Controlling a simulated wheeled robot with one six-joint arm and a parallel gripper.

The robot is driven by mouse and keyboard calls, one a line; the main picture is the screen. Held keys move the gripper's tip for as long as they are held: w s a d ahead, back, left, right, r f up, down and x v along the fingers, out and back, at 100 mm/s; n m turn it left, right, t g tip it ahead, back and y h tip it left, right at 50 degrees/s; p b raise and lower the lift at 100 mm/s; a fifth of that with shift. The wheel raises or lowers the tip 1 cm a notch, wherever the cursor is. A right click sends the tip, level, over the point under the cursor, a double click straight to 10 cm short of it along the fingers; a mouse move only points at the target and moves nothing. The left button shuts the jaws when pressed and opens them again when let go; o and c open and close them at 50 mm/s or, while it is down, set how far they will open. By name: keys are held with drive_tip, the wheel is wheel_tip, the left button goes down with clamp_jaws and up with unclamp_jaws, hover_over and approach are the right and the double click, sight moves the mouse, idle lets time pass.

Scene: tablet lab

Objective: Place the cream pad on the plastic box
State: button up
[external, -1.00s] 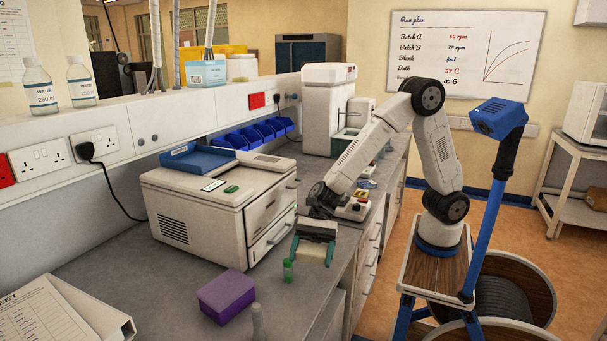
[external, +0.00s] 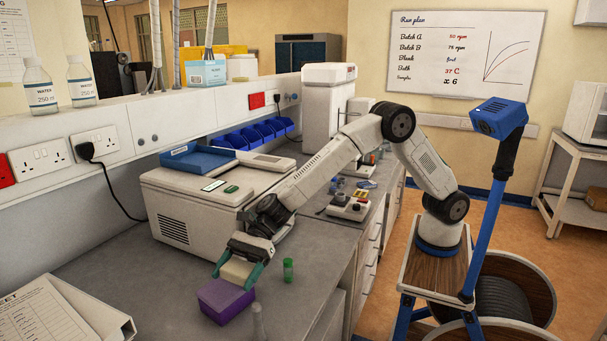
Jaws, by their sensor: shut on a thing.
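The purple plastic box (external: 224,306) stands on the grey bench top near the front. My gripper (external: 234,278) points down just above the box, its two green fingers on either side of the cream pad. It is shut on the cream pad (external: 238,270), which sits over the back part of the box's top. I cannot tell whether the pad's underside touches the box or hangs slightly above it.
A green-capped vial (external: 288,270) stands right of the box, and a pale bottle-like item (external: 257,322) stands close in front. A large white instrument (external: 190,215) is behind. A white binder (external: 70,315) lies at the left. The bench between binder and box is clear.

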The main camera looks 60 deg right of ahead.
sight(231, 293)
drive_tip(key=shift+w+a+f, duration=0.1)
drive_tip(key=shift+w+a, duration=0.45)
drive_tip(key=shift+w, duration=0.1)
drive_tip(key=shift+f, duration=1.7)
drive_tip(key=shift+f, duration=0.15)
drive_tip(key=o, duration=1)
drive_tip(key=shift+c, duration=0.2)
drive_tip(key=shift+d+r, duration=0.15)
drive_tip(key=shift+r, duration=0.1)
drive_tip(key=v, duration=0.4)
drive_tip(key=shift+d+r, duration=0.15)
drive_tip(key=shift+d, duration=0.2)
wheel_tip(231, 293, up, 7)
drive_tip(key=shift+f, duration=0.1)
